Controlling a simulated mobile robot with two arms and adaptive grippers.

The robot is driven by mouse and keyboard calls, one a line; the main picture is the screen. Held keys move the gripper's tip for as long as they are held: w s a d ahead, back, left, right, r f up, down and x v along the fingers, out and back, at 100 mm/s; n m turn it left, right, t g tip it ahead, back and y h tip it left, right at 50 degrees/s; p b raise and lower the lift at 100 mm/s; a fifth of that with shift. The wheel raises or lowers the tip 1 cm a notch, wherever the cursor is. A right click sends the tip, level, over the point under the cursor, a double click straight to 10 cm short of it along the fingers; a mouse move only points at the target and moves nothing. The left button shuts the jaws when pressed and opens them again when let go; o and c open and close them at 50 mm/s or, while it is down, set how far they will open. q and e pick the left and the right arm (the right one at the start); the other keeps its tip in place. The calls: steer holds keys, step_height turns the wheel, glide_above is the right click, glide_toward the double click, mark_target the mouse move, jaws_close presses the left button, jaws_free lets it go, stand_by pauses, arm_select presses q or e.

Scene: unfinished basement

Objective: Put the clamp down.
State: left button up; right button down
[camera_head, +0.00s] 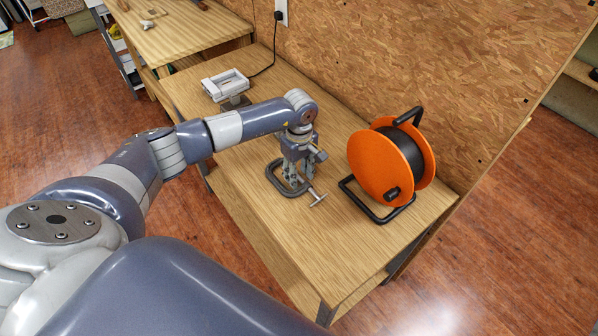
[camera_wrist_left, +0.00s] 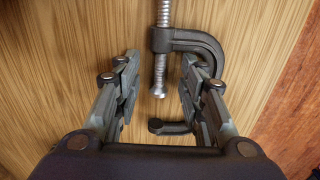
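The dark grey clamp (camera_head: 277,185) lies on the wooden workbench (camera_head: 350,254), its T-handle toward the front right. In the left wrist view, the clamp (camera_wrist_left: 190,38) shows its threaded screw between my fingers and its curved frame passing behind the right-hand finger. My left gripper (camera_head: 293,172) points down over the clamp. The left-hand finger is apart from the clamp. The right-hand finger hides part of the frame. My right gripper is out of view.
An orange cable reel (camera_head: 381,167) on a black stand is close to the right of the clamp. A white device (camera_head: 226,85) with a cord sits farther back. A chipboard wall (camera_head: 420,70) runs behind the bench. The bench front is bare.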

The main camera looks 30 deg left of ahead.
mark_target(299, 177)
arm_select(q)
step_height(299, 177, up, 12)
steer(key=b, duration=0.3)
stand_by(0.5)
